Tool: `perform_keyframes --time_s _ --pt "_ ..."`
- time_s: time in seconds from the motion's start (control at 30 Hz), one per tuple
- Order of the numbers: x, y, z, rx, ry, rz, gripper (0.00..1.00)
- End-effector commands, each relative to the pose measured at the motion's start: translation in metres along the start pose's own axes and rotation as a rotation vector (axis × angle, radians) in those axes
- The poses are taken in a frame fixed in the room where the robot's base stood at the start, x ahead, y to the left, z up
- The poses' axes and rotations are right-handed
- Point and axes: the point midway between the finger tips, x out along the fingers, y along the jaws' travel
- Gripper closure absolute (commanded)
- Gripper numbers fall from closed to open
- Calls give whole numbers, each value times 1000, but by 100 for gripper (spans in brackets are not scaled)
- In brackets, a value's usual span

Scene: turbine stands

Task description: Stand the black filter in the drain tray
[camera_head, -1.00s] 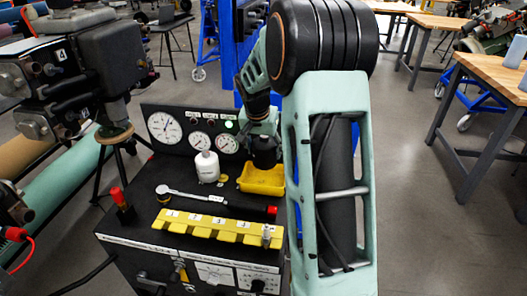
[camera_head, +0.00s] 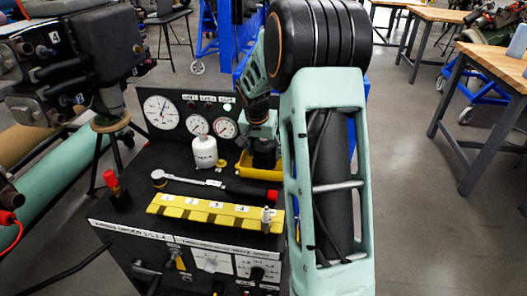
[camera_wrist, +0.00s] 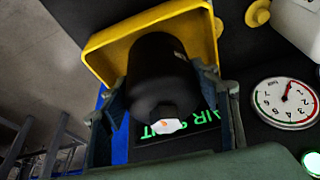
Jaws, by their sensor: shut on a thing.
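The black filter (camera_wrist: 158,75) is a dark cylinder between the two fingers of my gripper (camera_wrist: 165,125), which is shut on it. In the head view the filter (camera_head: 263,158) hangs below my gripper (camera_head: 263,138), in front of part of the yellow drain tray (camera_head: 262,174). In the wrist view the tray's yellow rim (camera_wrist: 112,42) surrounds the filter's far end. The filter looks roughly upright over or inside the tray. Its lower end is hidden, so I cannot tell whether it touches the tray floor.
A white bottle (camera_head: 204,152) and a small yellow disc (camera_head: 222,167) stand left of the tray. A wrench (camera_head: 200,182) and a yellow numbered rack (camera_head: 212,212) lie in front. A gauge panel (camera_head: 180,115) rises behind. My arm covers the bench's right side.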

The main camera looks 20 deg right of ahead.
Motion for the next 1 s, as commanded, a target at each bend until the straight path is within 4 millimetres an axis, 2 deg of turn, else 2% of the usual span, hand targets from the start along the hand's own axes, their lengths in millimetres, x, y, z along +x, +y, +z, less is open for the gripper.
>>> perform_keyframes --time_s 0.43,0.47,0.5,0.63,0.83,0.9,1.0 --pt "6 0 2 0 2 0 87" --pt "6 0 1 0 2 0 42" --pt "5 0 1 0 2 0 38" --pt "5 0 1 0 1 0 24" --pt "5 0 2 0 1 0 23" --pt "6 0 3 0 -2 1 18" --pt "6 0 3 0 -1 1 17"
